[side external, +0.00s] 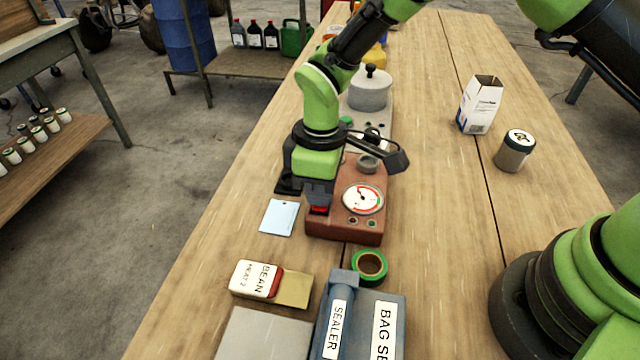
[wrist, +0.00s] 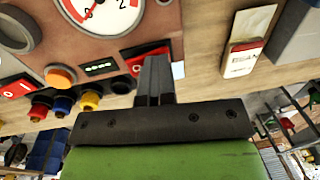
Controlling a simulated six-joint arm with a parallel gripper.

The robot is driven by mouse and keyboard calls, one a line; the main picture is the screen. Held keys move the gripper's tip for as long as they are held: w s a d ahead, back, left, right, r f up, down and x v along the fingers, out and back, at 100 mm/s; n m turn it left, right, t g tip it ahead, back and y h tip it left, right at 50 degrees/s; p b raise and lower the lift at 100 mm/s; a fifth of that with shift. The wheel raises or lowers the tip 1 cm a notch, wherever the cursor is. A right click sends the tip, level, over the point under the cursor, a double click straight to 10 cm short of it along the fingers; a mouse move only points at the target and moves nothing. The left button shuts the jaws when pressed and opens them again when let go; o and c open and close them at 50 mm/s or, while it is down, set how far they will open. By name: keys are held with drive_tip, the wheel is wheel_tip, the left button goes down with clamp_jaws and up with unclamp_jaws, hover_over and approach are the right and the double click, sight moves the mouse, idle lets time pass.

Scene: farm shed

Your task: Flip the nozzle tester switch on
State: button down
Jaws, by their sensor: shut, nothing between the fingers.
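The nozzle tester is a red-brown box (side external: 343,226) with a round white gauge (side external: 362,198) on the worktable. In the side view a red switch (side external: 319,210) shows at its left edge, just under my gripper (side external: 319,203). In the wrist view the tester's face (wrist: 165,25) fills the upper left. A red rocker in a black frame (wrist: 135,64) sits right behind the shut, empty fingers of my gripper (wrist: 155,62), partly hidden by them. I cannot tell whether they touch or which way the rocker is tipped. Another red switch (wrist: 17,88) is at far left.
An orange button (wrist: 60,76) and a small green-lit display (wrist: 99,66) are beside the rocker. A pale blue card (side external: 278,217), a green tape roll (side external: 370,266), a bean packet (side external: 258,280) and a bag sealer (side external: 390,310) lie near.

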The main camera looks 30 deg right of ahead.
drive_tip(key=shift+d+f, duration=0.1)
drive_tip(key=shift+f, duration=0.15)
drive_tip(key=shift+w+d+r, duration=0.1)
drive_tip(key=shift+w+d, duration=0.45)
drive_tip(key=shift+d, duration=0.05)
wheel_tip(320, 180, up, 14)
drive_tip(key=w+d, duration=0.1)
idle(0.4)
drive_tip(key=shift+w+r, duration=0.1)
drive_tip(key=shift+a+r+g+y, duration=0.1)
drive_tip(key=shift+a+g+y, duration=0.05)
drive_tip(key=shift+g+y, duration=0.25)
